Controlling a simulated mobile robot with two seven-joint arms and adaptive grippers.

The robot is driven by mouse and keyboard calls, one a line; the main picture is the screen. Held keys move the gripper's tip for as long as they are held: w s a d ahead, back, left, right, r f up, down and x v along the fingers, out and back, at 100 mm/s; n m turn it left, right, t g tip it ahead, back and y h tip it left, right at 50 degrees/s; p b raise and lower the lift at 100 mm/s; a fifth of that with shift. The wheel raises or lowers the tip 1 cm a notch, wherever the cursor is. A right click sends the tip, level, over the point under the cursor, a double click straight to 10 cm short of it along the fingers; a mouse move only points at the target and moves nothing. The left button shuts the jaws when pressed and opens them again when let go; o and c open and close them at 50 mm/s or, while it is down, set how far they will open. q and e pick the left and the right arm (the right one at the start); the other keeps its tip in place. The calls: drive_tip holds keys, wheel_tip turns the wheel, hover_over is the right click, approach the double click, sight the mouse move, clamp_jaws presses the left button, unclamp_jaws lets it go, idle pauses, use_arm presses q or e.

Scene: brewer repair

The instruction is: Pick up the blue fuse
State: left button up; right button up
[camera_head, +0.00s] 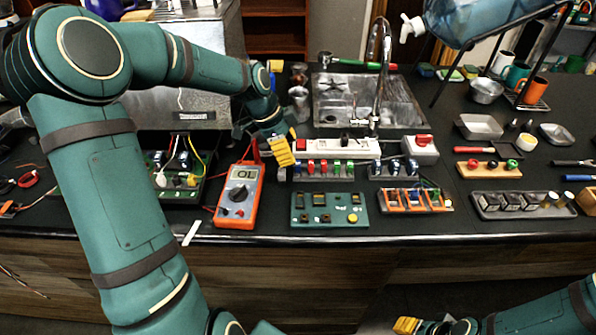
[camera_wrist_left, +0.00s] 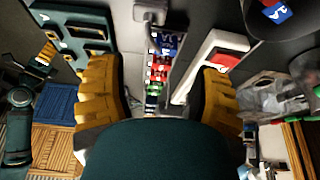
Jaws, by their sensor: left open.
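My left gripper (camera_head: 281,151) is open with yellow fingers, above the left end of a grey rack (camera_head: 322,178) of small coloured fuses. Red and green fuses show clearly in the rack; a small dark blue one (camera_head: 297,167) seems to stand at its left end, close to the fingers. In the left wrist view the gap between the fingers (camera_wrist_left: 157,75) is empty, and the fuse row runs below it with red and green tops.
A white power strip (camera_head: 335,150) lies just behind the rack. A rack of dark blue parts (camera_head: 392,171) stands to its right. An orange multimeter (camera_head: 238,196) stands left, a green circuit board (camera_head: 329,210) in front. The sink (camera_head: 345,100) is behind.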

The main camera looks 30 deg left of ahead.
sight(297, 163)
use_arm(q)
drive_tip(key=shift+w+a+b+x, duration=0.15)
drive_tip(key=shift+b+x, duration=0.2)
drive_tip(key=shift+x, duration=1.25)
drive_tip(key=shift+w+a+b+x, duration=0.15)
drive_tip(key=shift+b+x, duration=0.15)
drive_tip(key=shift+x, duration=1.35)
drive_tip(key=c, duration=1)
